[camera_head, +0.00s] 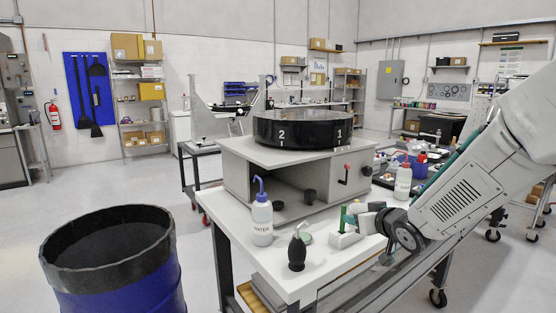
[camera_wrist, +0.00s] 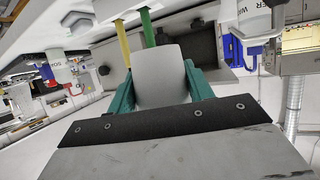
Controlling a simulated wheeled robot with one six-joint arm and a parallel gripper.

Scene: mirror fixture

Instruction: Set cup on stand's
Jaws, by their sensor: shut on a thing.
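My gripper (camera_head: 374,214) is low over the right part of the white worktable (camera_head: 220,205), beside a small white holder (camera_head: 346,238) with upright rods. In the wrist view my gripper (camera_wrist: 160,72) has its two teal fingers shut on a plain grey tapered piece, which looks like the cup (camera_wrist: 160,88). The cup's far end points toward a yellow rod (camera_wrist: 122,42) and a green rod (camera_wrist: 147,28); contact with them cannot be told. The grey box-shaped stand (camera_head: 235,172) carries a black round turntable (camera_head: 300,131) marked 1 and 2.
Another bottle (camera_head: 403,182) is behind my gripper. A blue drum (camera_head: 115,285) is at left.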

